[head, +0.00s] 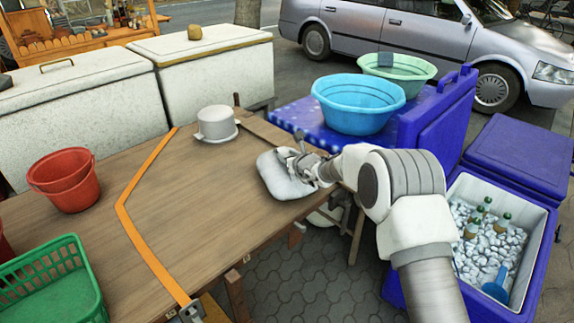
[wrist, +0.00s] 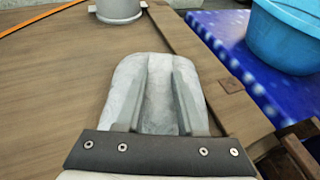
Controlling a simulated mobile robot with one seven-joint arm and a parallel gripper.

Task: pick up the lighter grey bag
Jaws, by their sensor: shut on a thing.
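The lighter grey bag (head: 283,180) is a pale, pillow-like bag at the right edge of the wooden table. My gripper (head: 300,162) reaches in from the right and is shut on it. In the wrist view the bag (wrist: 158,75) lies between and around the two fingers of my gripper (wrist: 160,105), with its far end sticking out beyond the fingertips. Its near part is hidden by my gripper. I cannot tell whether the bag still touches the table.
A grey metal pot (head: 215,124) stands just beyond the bag. Blue (head: 358,108) and green (head: 398,68) basins stand on a blue surface at the right. Red buckets (head: 65,180), a green crate (head: 50,280) and an orange strap (head: 142,235) are on the left. The table's middle is clear.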

